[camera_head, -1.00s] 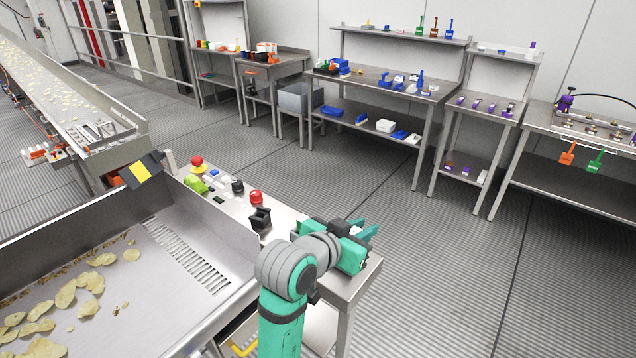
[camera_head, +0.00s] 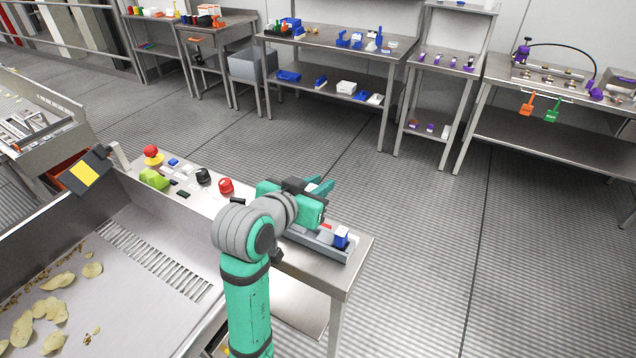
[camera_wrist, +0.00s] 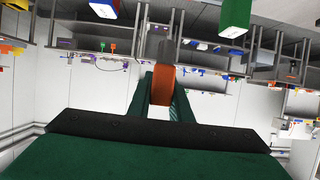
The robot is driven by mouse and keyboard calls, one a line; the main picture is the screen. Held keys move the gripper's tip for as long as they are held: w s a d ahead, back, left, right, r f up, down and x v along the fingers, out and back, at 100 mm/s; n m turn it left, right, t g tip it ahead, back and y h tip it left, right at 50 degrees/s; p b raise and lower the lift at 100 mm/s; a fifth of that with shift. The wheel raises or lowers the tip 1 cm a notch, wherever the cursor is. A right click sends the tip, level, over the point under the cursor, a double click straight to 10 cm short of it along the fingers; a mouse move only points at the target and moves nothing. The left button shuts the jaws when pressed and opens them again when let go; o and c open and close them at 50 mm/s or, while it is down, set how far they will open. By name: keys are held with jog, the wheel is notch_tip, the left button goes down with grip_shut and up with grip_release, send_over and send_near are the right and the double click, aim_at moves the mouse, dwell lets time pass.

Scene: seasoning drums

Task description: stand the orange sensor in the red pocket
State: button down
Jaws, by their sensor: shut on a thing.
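In the wrist view the orange sensor (camera_wrist: 162,86) is between the two green fingers of my gripper (camera_wrist: 160,98), which are shut on it. A grey part shows just above the orange. In the head view my gripper (camera_head: 321,188) is over the far side of the near steel table, above a grey tray. I cannot make out the sensor in that view. A small patch of red (camera_head: 326,225) shows in the tray beside a blue-and-white block (camera_head: 341,237); I cannot tell if it is the red pocket. My arm hides the tray's left part.
The grey tray (camera_head: 318,247) sits near the right end of the steel table (camera_head: 352,262). A metal chip bin (camera_head: 150,290) is at left. Open floor lies between here and the back benches.

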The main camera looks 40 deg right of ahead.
jog(key=shift+f, duration=2.9)
jog(key=shift+s, duration=0.1)
jog(key=shift+f, duration=1.7)
jog(key=c, duration=1.5)
grip_release()
jog(key=shift+c, duration=0.2)
jog(key=shift+a, duration=0.1)
jog(key=v, duration=1)
jog(key=shift+a, duration=0.25)
